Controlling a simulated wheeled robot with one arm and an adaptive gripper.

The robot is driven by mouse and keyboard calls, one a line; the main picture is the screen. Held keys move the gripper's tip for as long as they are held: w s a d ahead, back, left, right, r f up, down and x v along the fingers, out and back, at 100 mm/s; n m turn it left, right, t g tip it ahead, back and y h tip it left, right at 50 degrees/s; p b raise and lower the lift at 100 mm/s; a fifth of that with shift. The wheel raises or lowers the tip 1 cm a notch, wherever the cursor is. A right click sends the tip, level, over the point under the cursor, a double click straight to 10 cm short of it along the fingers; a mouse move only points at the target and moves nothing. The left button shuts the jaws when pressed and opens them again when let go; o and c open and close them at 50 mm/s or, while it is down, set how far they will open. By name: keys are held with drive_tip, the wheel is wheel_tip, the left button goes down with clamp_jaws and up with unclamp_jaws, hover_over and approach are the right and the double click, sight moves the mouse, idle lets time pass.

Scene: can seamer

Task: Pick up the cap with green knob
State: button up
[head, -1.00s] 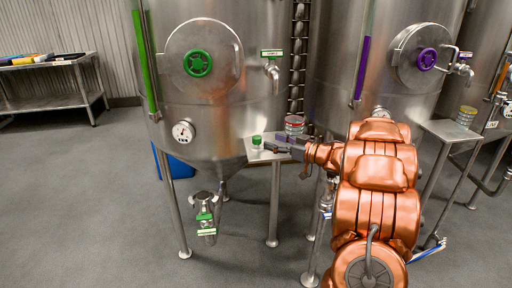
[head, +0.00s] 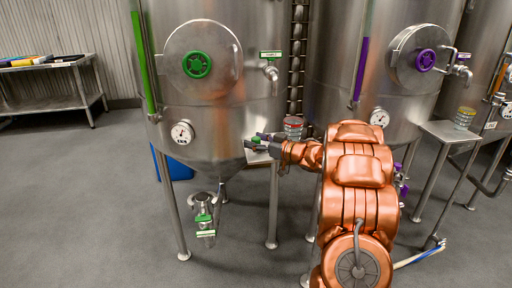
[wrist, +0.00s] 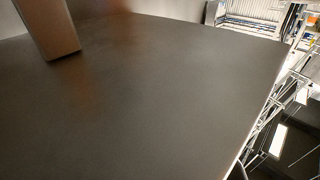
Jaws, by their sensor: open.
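In the wrist view, a grey block-like part (wrist: 50,28), perhaps a finger, shows at the top left over a flat dark surface. The cap does not show in that view.
Large steel tanks (head: 228,120) rise close behind. Another small table (head: 440,131) with a can (head: 465,117) is at the right. Floor is open at the left.

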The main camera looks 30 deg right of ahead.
clamp_jaws()
idle(0.4)
